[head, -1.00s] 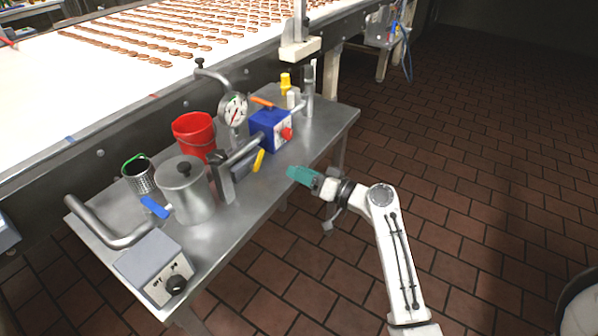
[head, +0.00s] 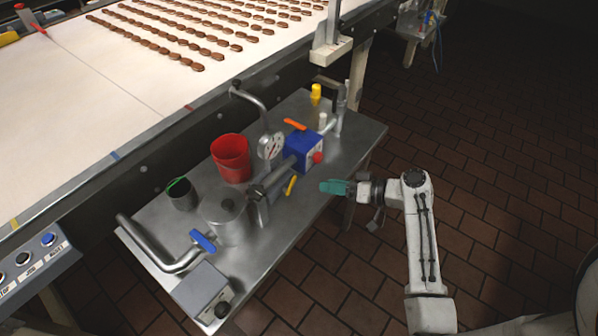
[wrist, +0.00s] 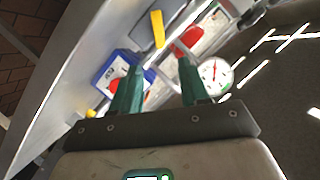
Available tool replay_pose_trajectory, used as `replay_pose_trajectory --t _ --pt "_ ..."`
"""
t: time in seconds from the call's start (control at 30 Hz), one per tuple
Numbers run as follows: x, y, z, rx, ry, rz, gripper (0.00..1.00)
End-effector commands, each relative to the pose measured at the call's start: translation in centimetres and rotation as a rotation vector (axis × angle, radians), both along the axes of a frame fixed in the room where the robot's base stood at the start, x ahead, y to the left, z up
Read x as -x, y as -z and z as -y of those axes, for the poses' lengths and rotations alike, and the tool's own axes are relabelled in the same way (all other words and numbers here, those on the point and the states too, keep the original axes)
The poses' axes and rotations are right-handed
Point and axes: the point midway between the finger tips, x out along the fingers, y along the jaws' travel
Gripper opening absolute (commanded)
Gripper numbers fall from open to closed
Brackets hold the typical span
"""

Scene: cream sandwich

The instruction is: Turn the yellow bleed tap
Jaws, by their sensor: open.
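The yellow bleed tap (head: 290,185) is a small yellow lever on the pipework at the right front side of the steel table. In the wrist view the yellow lever (wrist: 157,28) shows beyond my fingertips, between them. My gripper (head: 323,186) has teal fingers and is just right of the lever in the head view, apart from it. In the wrist view my gripper (wrist: 163,65) is open, with nothing between its fingers.
The steel table (head: 345,150) holds a blue box (head: 304,150) with a red knob, a dial gauge (head: 270,146), a red bucket (head: 231,157), a metal pot (head: 224,220) and a blue-handled valve (head: 203,241). A conveyor (head: 120,105) runs behind. The floor at right is clear.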

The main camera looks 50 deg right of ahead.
Motion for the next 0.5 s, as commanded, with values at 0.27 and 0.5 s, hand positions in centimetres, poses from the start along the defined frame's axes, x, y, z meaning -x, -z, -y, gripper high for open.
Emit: replay_pose_trajectory --t 0.27,0.5 --pt "-4.3 1.2 -1.3 0.0 -0.004 0.0 0.45" --pt "-7.8 2.4 -2.3 0.0 -0.002 0.001 0.45"
